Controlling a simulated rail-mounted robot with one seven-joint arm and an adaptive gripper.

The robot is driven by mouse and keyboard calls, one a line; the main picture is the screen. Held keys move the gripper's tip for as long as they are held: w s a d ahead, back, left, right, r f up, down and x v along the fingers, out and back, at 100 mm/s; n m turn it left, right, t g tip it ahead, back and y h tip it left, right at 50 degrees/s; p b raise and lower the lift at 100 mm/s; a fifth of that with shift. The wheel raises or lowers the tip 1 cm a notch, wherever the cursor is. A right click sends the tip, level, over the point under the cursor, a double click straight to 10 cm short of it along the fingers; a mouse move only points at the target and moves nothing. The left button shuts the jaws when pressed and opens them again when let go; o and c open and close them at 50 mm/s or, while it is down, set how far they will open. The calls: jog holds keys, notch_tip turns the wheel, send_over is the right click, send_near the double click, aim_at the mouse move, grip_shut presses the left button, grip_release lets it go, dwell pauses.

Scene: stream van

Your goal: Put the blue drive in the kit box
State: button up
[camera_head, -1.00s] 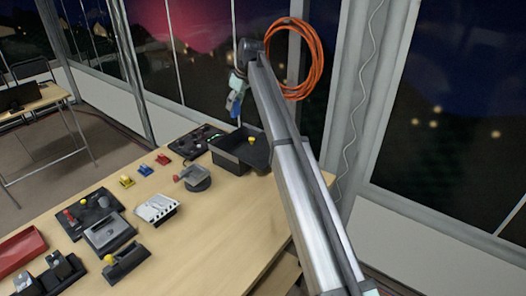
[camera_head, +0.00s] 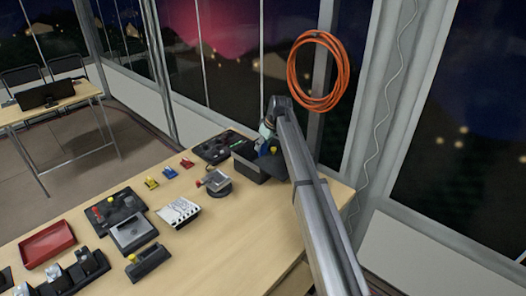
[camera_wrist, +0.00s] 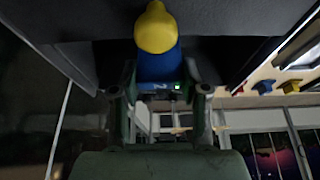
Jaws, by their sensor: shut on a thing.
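The kit box, a dark open box (camera_head: 252,167), stands at the far right end of the wooden table. My gripper (camera_head: 268,140) is at the box, partly hidden behind my arm in the head view. In the wrist view my gripper (camera_wrist: 160,95) is shut on the blue drive (camera_wrist: 158,68), with a rounded yellow end (camera_wrist: 155,28) pointing away from the fingers. Dark box-like surfaces surround that end. The head view shows only small bits of blue and yellow there, so I cannot tell whether the drive touches the box floor.
A dark control panel (camera_head: 217,147) lies just left of the box, with a grey round device (camera_head: 215,184) nearer. Small red (camera_head: 187,163) and yellow (camera_head: 151,183) pieces lie farther left. A red tray (camera_head: 47,244) sits at front left. An orange cable coil (camera_head: 291,75) hangs behind.

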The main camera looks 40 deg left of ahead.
aim_at(264, 150)
jog(key=shift+f+p, duration=0.6)
jog(key=shift+f, duration=1.7)
jog(key=shift+f, duration=0.15)
jog(key=o, duration=1.1)
jog(key=shift+o, duration=0.2)
jog(key=b+v, duration=0.3)
jog(key=v, duration=0.9)
